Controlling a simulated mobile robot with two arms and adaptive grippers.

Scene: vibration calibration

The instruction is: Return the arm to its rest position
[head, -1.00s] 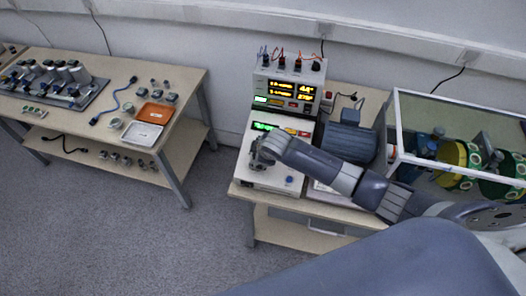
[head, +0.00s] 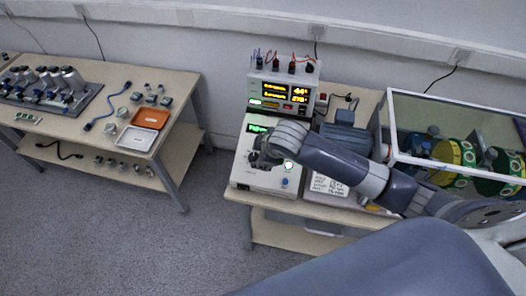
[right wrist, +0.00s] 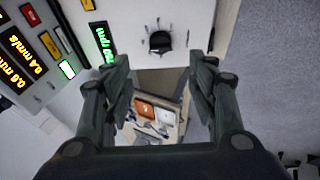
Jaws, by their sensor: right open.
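My right arm comes in from the right in the head view. Its gripper (head: 264,155) is over the white control box with the green display (head: 257,128). In the right wrist view the gripper (right wrist: 161,72) is open, with nothing between its fingers. A black knob (right wrist: 160,42) on a pale panel shows beyond the fingers, apart from them. A blue knob (head: 285,183) and a green-lit button (head: 288,165) are on the box near the gripper. The gripper and forearm hide part of the box. My left gripper is not in view.
A meter unit with amber readouts (head: 285,92) stands behind the box. A clear-walled, white-framed enclosure (head: 455,110) with yellow and green discs is at right, close to my arm. A side table (head: 190,82) with an orange tray (head: 151,117) stands left. Floor between the tables is clear.

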